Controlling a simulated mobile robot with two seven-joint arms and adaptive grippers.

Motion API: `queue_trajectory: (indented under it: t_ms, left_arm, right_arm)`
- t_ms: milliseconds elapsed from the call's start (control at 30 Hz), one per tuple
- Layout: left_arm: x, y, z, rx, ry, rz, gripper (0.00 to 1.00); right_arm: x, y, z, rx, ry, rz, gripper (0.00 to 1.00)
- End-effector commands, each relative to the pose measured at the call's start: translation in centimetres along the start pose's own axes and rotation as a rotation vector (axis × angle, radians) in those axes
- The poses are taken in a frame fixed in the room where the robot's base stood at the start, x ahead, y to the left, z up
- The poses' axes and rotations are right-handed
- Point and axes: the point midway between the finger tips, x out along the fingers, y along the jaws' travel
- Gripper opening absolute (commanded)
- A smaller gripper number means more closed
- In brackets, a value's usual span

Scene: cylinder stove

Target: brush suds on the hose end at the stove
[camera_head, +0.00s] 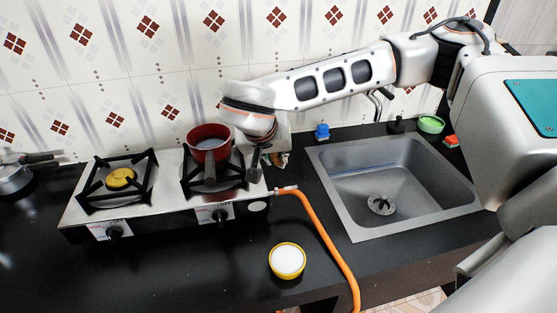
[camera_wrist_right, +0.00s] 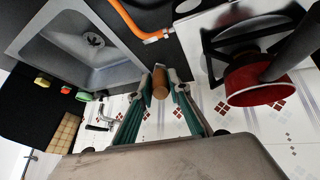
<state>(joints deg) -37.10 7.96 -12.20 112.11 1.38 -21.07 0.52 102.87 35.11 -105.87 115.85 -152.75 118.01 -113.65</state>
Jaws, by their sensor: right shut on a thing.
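The orange hose (camera_head: 322,232) runs from the right side of the stove (camera_head: 170,205), where its end has a pale metal fitting (camera_head: 287,189). The hose end also shows at the top of the right wrist view (camera_wrist_right: 157,38). A yellow bowl of white suds (camera_head: 287,260) stands on the counter in front of the hose. My right gripper (camera_head: 256,168) is above the stove's right end, behind the hose end and apart from it. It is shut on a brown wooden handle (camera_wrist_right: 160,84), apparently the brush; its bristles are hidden. My left gripper is out of view.
A red pot (camera_head: 207,143) sits on the right burner, close to my right gripper. A sink (camera_head: 385,170) lies to the right. A blue item (camera_head: 321,131) and green bowl (camera_head: 431,124) stand behind it. The front counter around the bowl is free.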

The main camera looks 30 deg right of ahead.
Motion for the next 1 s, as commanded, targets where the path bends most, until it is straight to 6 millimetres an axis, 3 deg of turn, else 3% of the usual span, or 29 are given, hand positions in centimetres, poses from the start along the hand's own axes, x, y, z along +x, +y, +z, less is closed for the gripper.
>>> queue_trajectory:
  t_ms: [433, 1000]
  left_arm:
    - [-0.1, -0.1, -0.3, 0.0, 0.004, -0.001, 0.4]
    - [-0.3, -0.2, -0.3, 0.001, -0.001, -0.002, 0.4]
  right_arm:
    - [0.0, 0.1, 0.0, 0.001, -0.002, 0.0, 0.0]
    - [1.3, 1.8, 0.2, 0.0, -0.051, -0.003, 0.0]
